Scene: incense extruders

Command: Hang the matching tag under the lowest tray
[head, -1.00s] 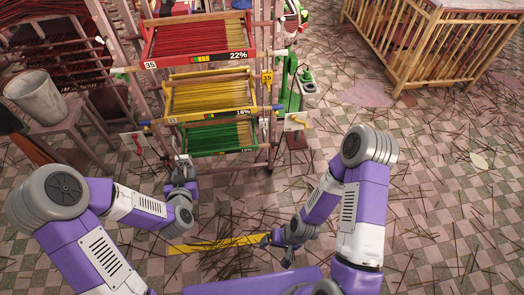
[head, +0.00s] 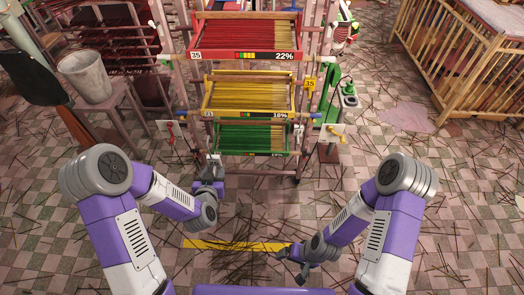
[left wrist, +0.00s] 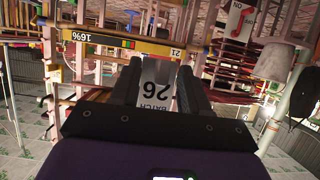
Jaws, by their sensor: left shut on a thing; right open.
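The rack holds a red tray (head: 244,37) on top, a yellow tray (head: 249,96) in the middle and a green tray (head: 250,138) lowest. Their front labels show 22%, 16% and a smaller, hard-to-read number. My left gripper (head: 210,172) is just below and in front of the green tray's left end. The tag is apart from the tray as far as I can tell. My right gripper (head: 291,260) is open and empty, low over the floor.
A yellow tag (head: 310,84) hangs on the rack's right post. White boards with a red handle (head: 171,131) and a yellow handle (head: 332,132) flank the rack. A bucket (head: 85,77) stands on a stool at left. Dark sticks litter the floor around a yellow strip (head: 215,244).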

